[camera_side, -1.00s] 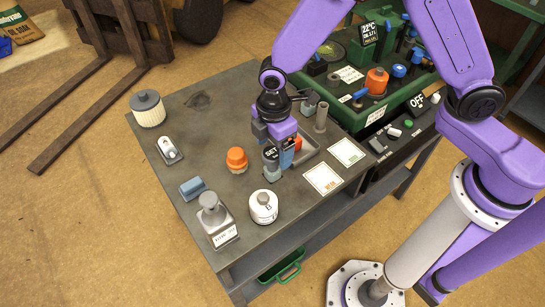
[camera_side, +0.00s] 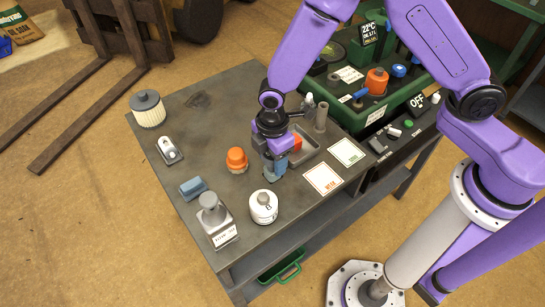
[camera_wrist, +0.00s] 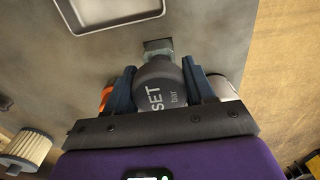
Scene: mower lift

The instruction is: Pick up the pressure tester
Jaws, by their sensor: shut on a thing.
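The pressure tester, a dark grey round-bodied piece marked "SET bar" (camera_wrist: 160,97) with a small grey fitting at its end, sits between the two blue-grey fingers of my gripper (camera_wrist: 158,72) in the wrist view. My gripper (camera_side: 271,172) is shut on it, low over the grey bench top in the side view. There the fingers and wrist mostly hide the tester. I cannot tell whether it touches the bench.
An orange-capped part (camera_side: 237,160) stands just left of my gripper and a white canister (camera_side: 263,206) stands in front. Labelled cards (camera_side: 323,180) lie to the right. The bench's back left is mostly clear.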

